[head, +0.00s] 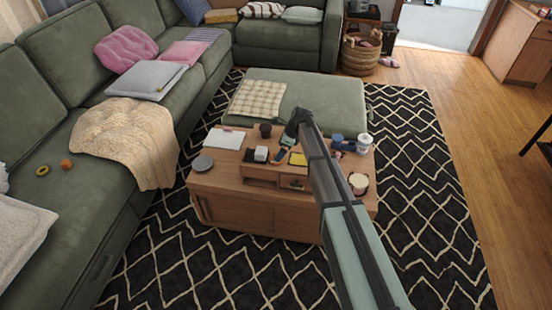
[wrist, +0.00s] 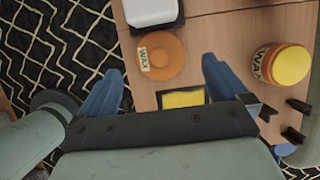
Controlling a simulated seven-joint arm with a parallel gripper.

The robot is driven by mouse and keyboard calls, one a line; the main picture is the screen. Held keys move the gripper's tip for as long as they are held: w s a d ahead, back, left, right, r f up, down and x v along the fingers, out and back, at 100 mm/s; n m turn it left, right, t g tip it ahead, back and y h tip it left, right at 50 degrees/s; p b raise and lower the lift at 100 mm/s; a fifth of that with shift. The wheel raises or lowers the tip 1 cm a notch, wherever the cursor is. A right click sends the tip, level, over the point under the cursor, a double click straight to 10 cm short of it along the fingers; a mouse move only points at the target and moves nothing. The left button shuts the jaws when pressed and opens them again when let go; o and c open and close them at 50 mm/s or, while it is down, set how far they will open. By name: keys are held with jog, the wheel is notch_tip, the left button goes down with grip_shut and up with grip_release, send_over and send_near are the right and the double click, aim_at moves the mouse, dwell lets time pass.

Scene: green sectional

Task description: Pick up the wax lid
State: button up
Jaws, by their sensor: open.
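The wax lid is a flat orange disc (wrist: 160,58) with a pale label reading WAX. It lies on the wooden table (wrist: 215,45) in the wrist view. My gripper (wrist: 160,88) is open, with a blue finger on each side below the lid in the picture. The lid sits just beyond the gap between the fingertips, and nothing is held. In the head view my gripper (head: 283,152) is over the coffee table (head: 235,207); I cannot make out the lid there.
A wax jar (wrist: 283,65) with a yellow top stands right of the lid. A white box (wrist: 153,11) on a dark base is above it, and a black-framed yellow item (wrist: 183,98) is below. In the head view, a grey disc (head: 203,163) and cups (head: 337,141) occupy the table.

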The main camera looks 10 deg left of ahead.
jog(key=x, duration=0.4)
jog(key=shift+a+f, duration=0.3)
jog(key=shift+a, duration=0.1)
jog(key=shift+c, duration=0.2)
